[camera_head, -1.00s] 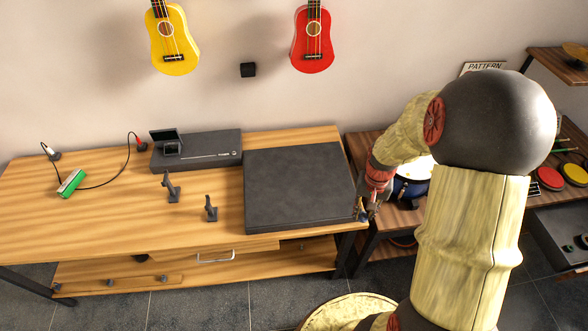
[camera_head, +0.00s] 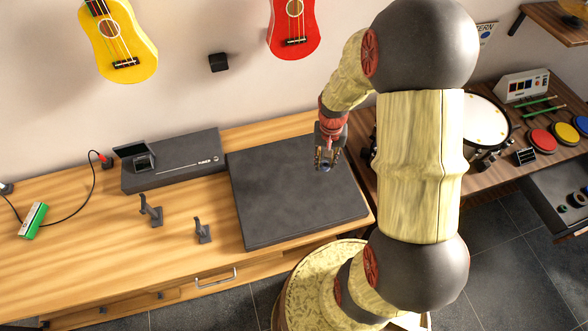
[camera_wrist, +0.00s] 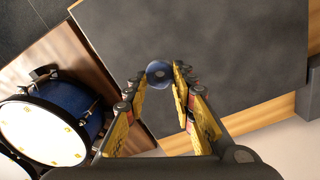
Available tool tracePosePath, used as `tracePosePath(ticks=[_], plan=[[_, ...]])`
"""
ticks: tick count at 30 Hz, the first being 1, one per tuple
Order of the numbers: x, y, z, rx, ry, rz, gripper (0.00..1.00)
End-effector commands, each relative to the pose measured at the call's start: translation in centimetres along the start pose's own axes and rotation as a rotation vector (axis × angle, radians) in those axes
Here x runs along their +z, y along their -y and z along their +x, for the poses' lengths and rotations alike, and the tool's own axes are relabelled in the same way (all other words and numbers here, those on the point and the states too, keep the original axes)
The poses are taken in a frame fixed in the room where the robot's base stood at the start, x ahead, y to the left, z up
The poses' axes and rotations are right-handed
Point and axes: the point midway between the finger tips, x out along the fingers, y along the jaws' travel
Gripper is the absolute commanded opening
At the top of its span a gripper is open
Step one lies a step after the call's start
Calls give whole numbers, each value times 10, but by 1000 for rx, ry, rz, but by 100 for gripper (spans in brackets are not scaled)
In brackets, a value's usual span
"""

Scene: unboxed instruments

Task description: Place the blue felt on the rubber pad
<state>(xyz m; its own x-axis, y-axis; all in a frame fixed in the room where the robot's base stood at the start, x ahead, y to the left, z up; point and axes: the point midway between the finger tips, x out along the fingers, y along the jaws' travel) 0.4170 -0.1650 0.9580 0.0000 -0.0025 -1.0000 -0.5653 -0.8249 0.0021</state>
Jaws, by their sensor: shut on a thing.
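The blue felt (camera_wrist: 159,74) is a small round blue piece with a dark centre, held between the fingertips of my gripper (camera_wrist: 160,78) in the wrist view. In the head view my gripper (camera_head: 327,160) is shut on it above the right part of the dark grey rubber pad (camera_head: 285,195), and the felt shows small and bluish at the fingertips. The pad is a flat square slab on the wooden table. It also fills the upper part of the wrist view (camera_wrist: 225,45). The exact height of the felt above the pad is hard to tell.
A dark grey box (camera_head: 180,162) with a small screen stands left of the pad. Two small dark stands (camera_head: 202,231) and a green object (camera_head: 32,220) are on the table. A blue drum (camera_wrist: 65,110) stands beyond the table edge. The pad's top is clear.

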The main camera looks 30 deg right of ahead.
Motion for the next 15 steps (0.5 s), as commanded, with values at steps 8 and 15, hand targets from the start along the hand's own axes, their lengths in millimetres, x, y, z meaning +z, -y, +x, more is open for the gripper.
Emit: tracePosePath(ticks=[8,15], plan=[[-16,57,36,2,5,-4,19],[-24,83,68,1,2,-3,19]])
